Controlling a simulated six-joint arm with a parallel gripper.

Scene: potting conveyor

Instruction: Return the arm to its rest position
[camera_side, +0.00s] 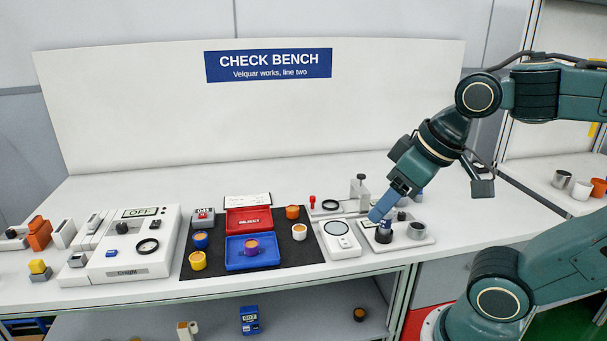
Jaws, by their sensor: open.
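My arm reaches in from the right, bent down over the right part of the white bench (120,215). My gripper (377,215) ends in blue fingers, pointing down and left. Its tips are just above a dark cylinder (383,236) standing on a white plate (412,240). The picture is too small to tell whether the tips touch it. I see nothing held between the fingers, and the gap between them is not clear from this side.
A grey cylinder (417,231) stands beside the dark one. A white device with a round dial (340,240) lies to the left. Further left a black mat (215,282) carries a red tray (249,220), a blue tray (236,262) and several small cups. Space above the bench is open.

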